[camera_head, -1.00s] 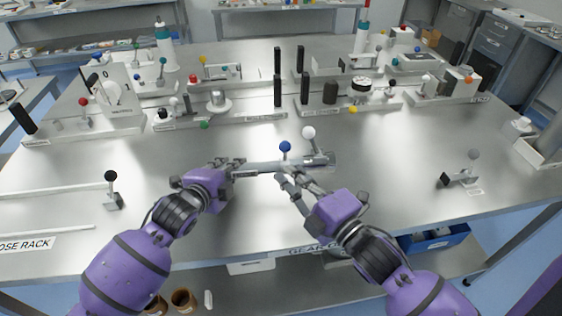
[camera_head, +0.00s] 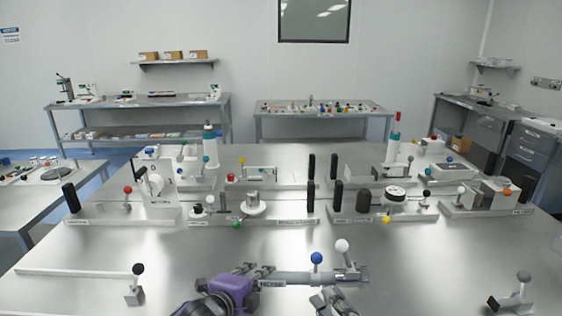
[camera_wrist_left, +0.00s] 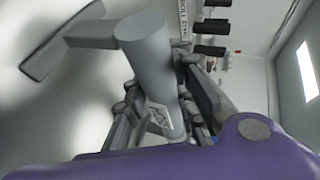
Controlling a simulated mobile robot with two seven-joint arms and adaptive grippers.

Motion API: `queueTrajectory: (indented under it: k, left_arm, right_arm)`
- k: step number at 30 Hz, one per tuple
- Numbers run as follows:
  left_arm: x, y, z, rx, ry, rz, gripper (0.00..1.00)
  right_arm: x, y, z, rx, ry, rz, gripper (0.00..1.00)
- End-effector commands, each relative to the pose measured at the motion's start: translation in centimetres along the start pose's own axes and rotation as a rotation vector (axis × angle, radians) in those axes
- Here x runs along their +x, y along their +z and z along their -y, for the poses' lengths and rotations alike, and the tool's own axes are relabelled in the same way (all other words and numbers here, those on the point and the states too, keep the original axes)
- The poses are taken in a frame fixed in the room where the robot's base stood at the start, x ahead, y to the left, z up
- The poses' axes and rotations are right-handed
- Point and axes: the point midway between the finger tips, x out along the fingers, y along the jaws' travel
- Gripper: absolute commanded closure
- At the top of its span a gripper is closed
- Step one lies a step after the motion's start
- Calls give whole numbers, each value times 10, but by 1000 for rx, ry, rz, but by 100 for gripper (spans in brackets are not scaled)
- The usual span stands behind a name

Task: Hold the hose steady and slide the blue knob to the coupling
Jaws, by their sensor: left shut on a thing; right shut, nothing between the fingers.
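The grey hose (camera_head: 290,279) lies level across the front middle of the table in the head view. My left gripper (camera_head: 262,274) is shut on its left part. The left wrist view shows the hose (camera_wrist_left: 150,60) as a thick grey cylinder between the fingers (camera_wrist_left: 165,115). The blue knob (camera_head: 316,258) stands up from the hose. The white knob (camera_head: 342,246) stands just right of it, near the right end, where the coupling (camera_head: 357,275) seems to be. My right gripper (camera_head: 334,297) is shut and empty, just below the hose, apart from the blue knob. Its lower part is cut off.
A black-knobbed lever (camera_head: 136,285) stands at the front left, another grey-knobbed one (camera_head: 519,290) at the front right. A row of fixtures with black posts (camera_head: 310,198) lines the table behind. The steel surface (camera_head: 420,260) right of the hose is clear.

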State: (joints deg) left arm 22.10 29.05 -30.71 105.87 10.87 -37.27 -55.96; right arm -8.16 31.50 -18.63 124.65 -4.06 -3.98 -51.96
Motion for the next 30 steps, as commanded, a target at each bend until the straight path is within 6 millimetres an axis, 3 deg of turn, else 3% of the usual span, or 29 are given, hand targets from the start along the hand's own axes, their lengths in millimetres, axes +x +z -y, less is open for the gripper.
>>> queueTrajectory:
  k: [1, 12, 13, 18, 30]
  left_arm:
    - [1, 2, -14, -1, 27, 7, 100]
    - [0, 2, -11, -2, 27, 7, 100]
    - [0, 2, -11, -2, 26, 7, 74]
    - [0, 2, -8, -1, 22, 7, 53]
    - [-8, 1, -2, 0, 9, 5, 53]
  right_arm:
    - [0, 0, 1, 1, -1, 0, 100]
    - [0, 0, -2, -1, 3, -1, 100]
    - [0, 0, -2, -1, 3, -1, 100]
    - [0, 0, -2, -2, 3, -1, 100]
    - [1, -1, -4, -3, 6, -1, 100]
